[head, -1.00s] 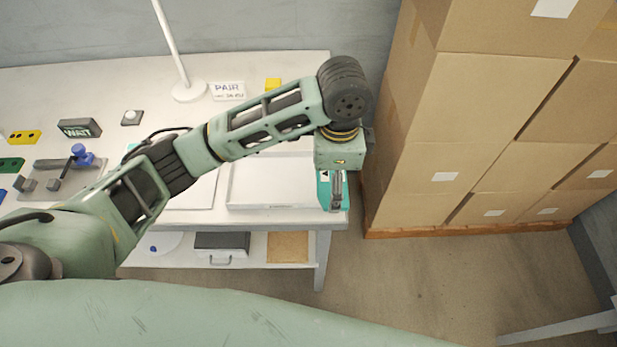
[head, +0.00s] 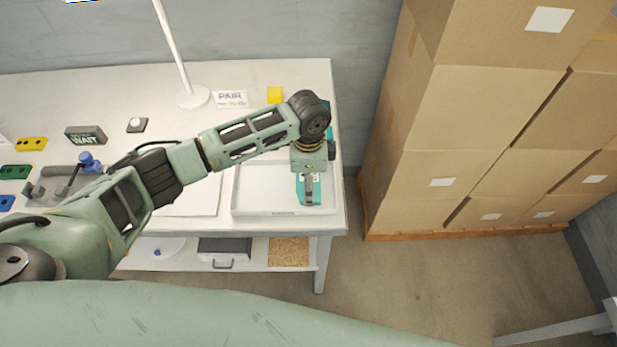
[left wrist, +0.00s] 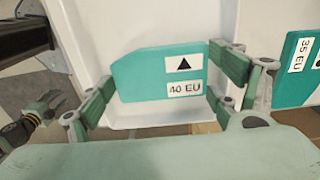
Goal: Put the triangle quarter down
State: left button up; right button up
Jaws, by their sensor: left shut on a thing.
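The triangle quarter (left wrist: 143,72) is a teal flat piece with a black triangle label and a "40 EU" label. My left gripper (left wrist: 160,80) is shut on it, a finger at each side. In the head view the left gripper (head: 309,173) and the quarter (head: 313,193) are over the right part of a shallow white tray (head: 255,192). I cannot tell whether the quarter touches the tray floor. Another teal piece (left wrist: 297,70), with a circle label and "35 EU", lies beside it in the left wrist view. My right gripper (left wrist: 42,108) shows small at the left edge there; its opening is unclear.
A "PAIR" card (head: 231,98), a yellow block (head: 275,95) and a lamp stand (head: 193,97) are at the back of the table. A "WAIT" box (head: 86,136) stands left. Stacked cartons (head: 470,130) rise right of the table.

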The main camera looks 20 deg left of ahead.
pick_arm(q)
jog(key=shift+f, duration=0.1)
jog(key=o, duration=1)
pick_arm(e)
jog(key=shift+a, duration=0.65)
jog(key=shift+d, duration=0.1)
pick_arm(q)
jog(key=shift+r, duration=0.3)
jog(key=shift+r+b, duration=0.9)
jog(key=shift+r, duration=4.95)
pick_arm(e)
jog(key=shift+d+f, duration=0.2)
jog(key=shift+f, duration=0.75)
jog(key=shift+a, duration=0.15)
